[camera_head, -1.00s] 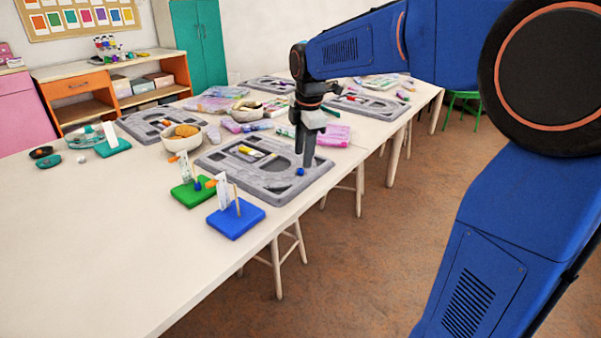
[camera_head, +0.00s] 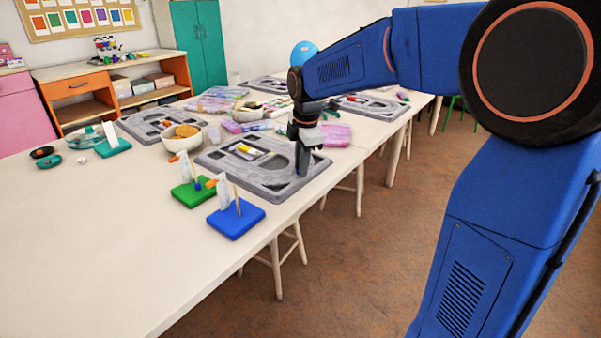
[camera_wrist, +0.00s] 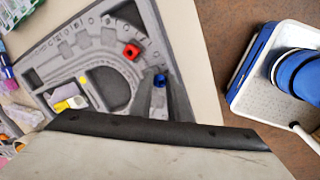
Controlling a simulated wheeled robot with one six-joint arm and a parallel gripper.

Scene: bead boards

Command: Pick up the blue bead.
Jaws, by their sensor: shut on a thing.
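My gripper (camera_head: 302,170) is low over the right end of the grey bead board (camera_head: 213,163). The blue bead (camera_wrist: 160,80) shows in the wrist view between my fingertips (camera_wrist: 160,84), and the gripper is shut on it. I cannot tell whether the bead still touches the board. In the head view the fingers hide this bead. A red bead (camera_wrist: 130,51) sits on the same board a little beyond the fingers in the wrist view.
The near table (camera_head: 110,240) is clear.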

